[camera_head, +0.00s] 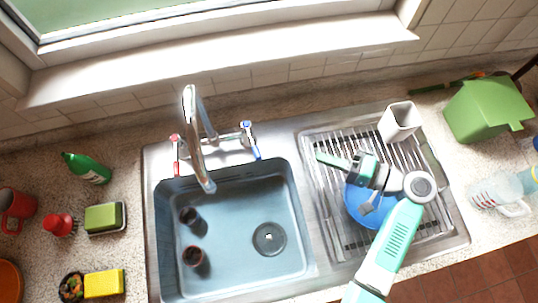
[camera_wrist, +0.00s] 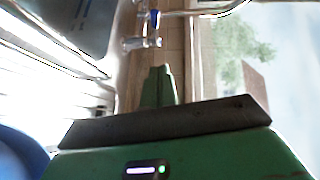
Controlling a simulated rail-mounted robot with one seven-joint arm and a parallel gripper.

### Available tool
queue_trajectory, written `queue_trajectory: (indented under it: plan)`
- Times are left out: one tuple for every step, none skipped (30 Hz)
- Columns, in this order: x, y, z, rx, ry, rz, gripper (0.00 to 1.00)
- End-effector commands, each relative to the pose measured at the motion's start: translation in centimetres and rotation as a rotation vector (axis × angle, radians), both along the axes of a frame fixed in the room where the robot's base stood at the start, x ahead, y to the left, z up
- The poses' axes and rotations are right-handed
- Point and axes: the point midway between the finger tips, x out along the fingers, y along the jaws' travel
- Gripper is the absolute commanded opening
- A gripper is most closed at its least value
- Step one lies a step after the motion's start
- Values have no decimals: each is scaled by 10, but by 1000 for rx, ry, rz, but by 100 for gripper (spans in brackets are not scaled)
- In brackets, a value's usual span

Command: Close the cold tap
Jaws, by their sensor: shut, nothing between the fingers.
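The cold tap (camera_head: 250,140) has a blue lever at the right end of the chrome mixer behind the sink. Its lever points forward, towards the basin, and slants slightly right. The hot tap (camera_head: 176,154) has a red lever at the left end. The tall spout (camera_head: 196,140) stands between them; I cannot tell whether water runs. My gripper (camera_head: 321,157) is shut and empty above the drainer, right of the cold tap and apart from it. In the wrist view, the closed green fingers (camera_wrist: 158,80) point towards the blue lever (camera_wrist: 154,19), which shows beyond them.
The sink basin (camera_head: 230,215) holds two small dark cups. Under my arm, the drainer rack (camera_head: 325,190) carries a blue bowl (camera_head: 358,212) and a white cup (camera_head: 399,122). A green container (camera_head: 485,108) stands far right. The space between gripper and cold tap looks clear.

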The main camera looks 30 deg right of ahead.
Motion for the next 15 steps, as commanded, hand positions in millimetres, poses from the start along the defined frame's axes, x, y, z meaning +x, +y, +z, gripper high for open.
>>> queue_trajectory:
  plan:
    - [1,1,1,0,0,1,0]
    - [2,2,1,-1,1,2,0]
    - [4,3,1,0,2,2,0]
    - [6,5,0,0,2,2,0]
    - [10,8,0,0,3,1,0]
    - [15,13,-1,0,4,4,0]
    - [19,17,-2,0,4,3,0]
    - [24,21,-3,0,4,5,0]
    - [31,27,-4,0,5,5,0]
    - [36,31,-5,0,4,4,0]
    - [41,35,-6,0,4,4,0]
    - [48,41,-7,0,5,4,0]
    - [53,45,-8,0,5,5,0]
    - [58,50,-10,0,5,5,0]
    - [65,55,-11,0,5,4,0]
